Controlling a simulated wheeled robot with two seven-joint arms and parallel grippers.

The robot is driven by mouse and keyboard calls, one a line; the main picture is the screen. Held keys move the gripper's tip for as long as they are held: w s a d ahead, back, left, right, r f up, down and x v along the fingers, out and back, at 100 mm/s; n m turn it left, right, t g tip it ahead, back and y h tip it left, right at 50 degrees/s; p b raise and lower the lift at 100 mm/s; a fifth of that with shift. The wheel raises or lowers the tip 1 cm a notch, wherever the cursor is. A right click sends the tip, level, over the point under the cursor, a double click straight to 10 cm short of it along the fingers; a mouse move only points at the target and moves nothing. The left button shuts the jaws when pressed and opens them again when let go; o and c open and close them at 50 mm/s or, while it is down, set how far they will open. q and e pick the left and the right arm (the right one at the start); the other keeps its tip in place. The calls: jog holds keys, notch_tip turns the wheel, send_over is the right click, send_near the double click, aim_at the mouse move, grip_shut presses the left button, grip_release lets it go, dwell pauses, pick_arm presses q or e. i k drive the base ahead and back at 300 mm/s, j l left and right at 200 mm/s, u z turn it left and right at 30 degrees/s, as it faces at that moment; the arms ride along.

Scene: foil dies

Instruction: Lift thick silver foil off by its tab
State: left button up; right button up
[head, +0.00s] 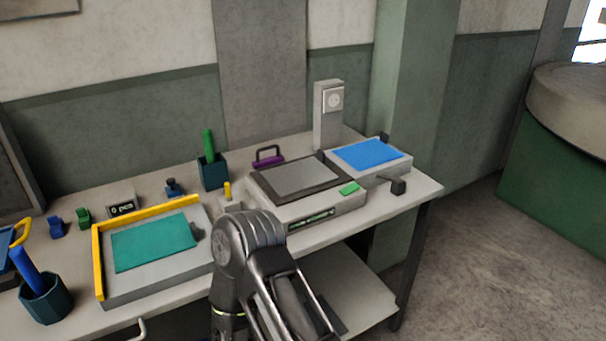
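A flat silver-grey sheet (303,177), which looks like the silver foil, lies on the dark top plate (262,188) of a pale machine at the back of the bench. A small green block (348,188) sits by the machine's front right corner; I cannot tell whether it is a tab of the sheet. A dark jointed link of one of my arms rises at bottom centre, in front of the machine. No fingertips of either gripper show.
A teal sheet (153,242) lies on a yellow-edged tray (97,262) at left. A blue sheet (369,154) lies on a pale block at right, near a dark knob (398,187). A cup (213,172) with a green stick and a purple handle (267,157) stand behind.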

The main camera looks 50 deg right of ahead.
aim_at(289, 179)
jog(key=i, duration=0.5)
jog(key=z, duration=1.95)
